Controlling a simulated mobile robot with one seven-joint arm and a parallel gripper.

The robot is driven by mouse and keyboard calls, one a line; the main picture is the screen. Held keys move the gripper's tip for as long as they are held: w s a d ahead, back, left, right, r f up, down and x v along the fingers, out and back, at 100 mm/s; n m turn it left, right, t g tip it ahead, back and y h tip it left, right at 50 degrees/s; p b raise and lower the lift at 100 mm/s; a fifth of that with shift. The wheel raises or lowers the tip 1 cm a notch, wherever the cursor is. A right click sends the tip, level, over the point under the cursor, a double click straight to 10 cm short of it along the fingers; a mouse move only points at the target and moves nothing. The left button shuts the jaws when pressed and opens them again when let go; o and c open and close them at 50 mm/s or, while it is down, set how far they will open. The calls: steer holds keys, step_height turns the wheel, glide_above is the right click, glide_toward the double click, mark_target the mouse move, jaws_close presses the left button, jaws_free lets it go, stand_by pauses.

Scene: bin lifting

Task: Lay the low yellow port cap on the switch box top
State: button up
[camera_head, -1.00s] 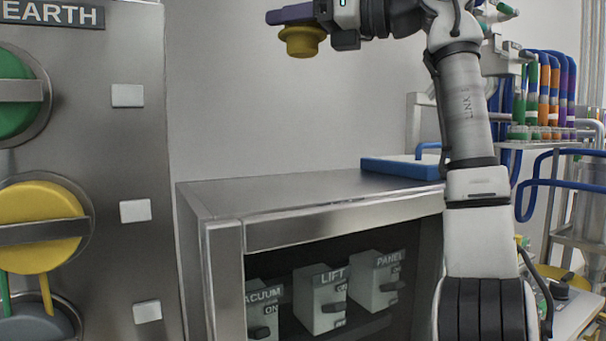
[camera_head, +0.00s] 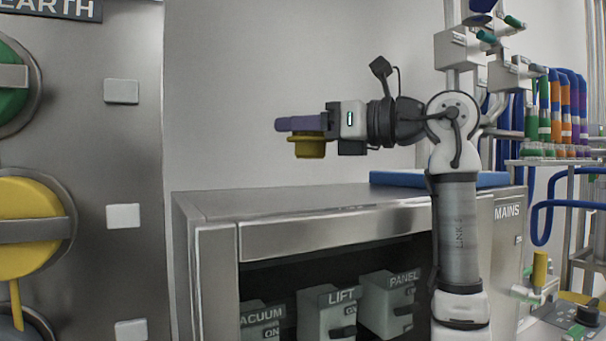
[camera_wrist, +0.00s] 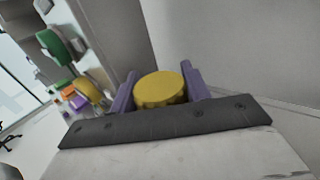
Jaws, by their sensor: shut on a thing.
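My gripper (camera_head: 299,125) has purple fingers and is shut on a small yellow port cap (camera_head: 310,148). The cap hangs below the fingers in the head view. In the wrist view the cap (camera_wrist: 160,89) sits between the two purple fingers, its ridged round face towards the camera. The switch box (camera_head: 215,242) is a metal cabinet with an open front. Its flat grey top (camera_head: 270,198) lies below the cap, with a clear gap between them. The underside of the cap's contact area is not seen in the wrist view.
A blue flat thing (camera_head: 400,179) lies at the back right of the box top. The rest of the top is bare. A metal panel (camera_head: 125,170) with large round yellow and green plugs stands at the left. Coloured hoses (camera_head: 565,110) and a rack stand at the right.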

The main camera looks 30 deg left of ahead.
steer(key=shift+f+b, duration=0.35)
steer(key=shift+f, duration=2.25)
steer(key=shift+f, duration=0.2)
steer(key=o, duration=1.1)
steer(key=shift+r, duration=0.1)
steer(key=shift+d, duration=0.15)
steer(key=d, duration=0.4)
steer(key=w+d, duration=0.1)
steer(key=d, duration=0.6)
steer(key=shift+w+d+b, duration=0.25)
steer(key=shift+d+b, duration=0.05)
